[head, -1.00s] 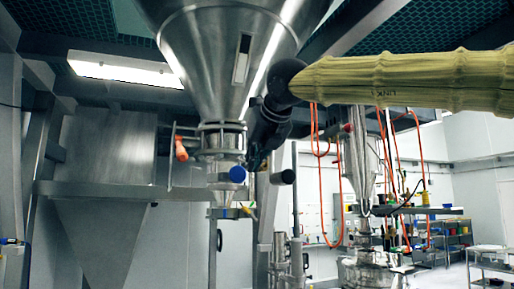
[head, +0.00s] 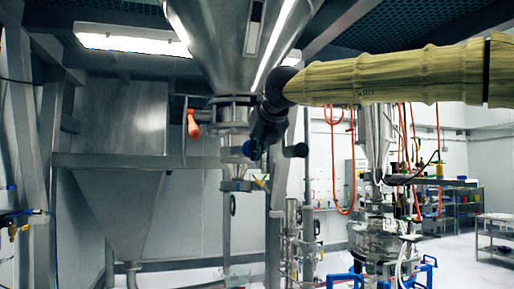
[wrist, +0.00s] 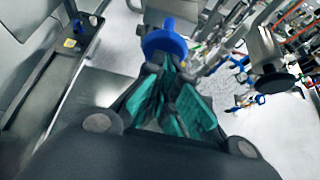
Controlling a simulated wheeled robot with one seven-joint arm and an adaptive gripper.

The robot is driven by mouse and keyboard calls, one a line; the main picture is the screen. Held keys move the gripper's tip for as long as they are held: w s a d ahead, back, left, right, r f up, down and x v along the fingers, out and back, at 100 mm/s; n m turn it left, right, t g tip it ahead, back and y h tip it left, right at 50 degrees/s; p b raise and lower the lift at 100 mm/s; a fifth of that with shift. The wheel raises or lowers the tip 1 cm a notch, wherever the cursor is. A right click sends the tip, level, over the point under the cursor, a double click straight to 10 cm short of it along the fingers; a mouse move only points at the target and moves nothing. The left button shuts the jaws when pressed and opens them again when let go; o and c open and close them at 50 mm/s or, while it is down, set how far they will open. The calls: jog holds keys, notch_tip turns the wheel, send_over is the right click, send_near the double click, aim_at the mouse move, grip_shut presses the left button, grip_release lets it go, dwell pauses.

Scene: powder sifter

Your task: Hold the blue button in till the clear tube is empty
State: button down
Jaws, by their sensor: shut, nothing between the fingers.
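The round blue button (head: 247,148) is on the side of the metal outlet under the big steel hopper. In the wrist view the blue button (wrist: 164,44) is a wide disc just past my fingertips. My gripper (wrist: 168,66) is shut and empty, its teal-padded fingers pointing at the disc's lower edge. I cannot tell whether they touch it or whether it is pressed in. In the head view my gripper (head: 258,152) overlaps the button's right side. A faint see-through tube (head: 226,225) hangs below the outlet; I cannot make out its contents.
The steel hopper (head: 228,50) hangs above the outlet. An orange handle (head: 193,124) sticks out left of it. A dark round knob (head: 296,150) stands to the right of my gripper. A second steel unit with orange hoses (head: 378,165) stands further right.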

jog(key=shift+w+a+r+p, duration=0.1)
jog(key=shift+w+a+p, duration=0.1)
jog(key=shift+w+p, duration=0.3)
jog(key=shift+w+a+r+p, duration=0.1)
jog(key=shift+w+a+p, duration=0.1)
jog(key=shift+w, duration=0.45)
jog(key=shift+f, duration=0.15)
dwell(6.7)
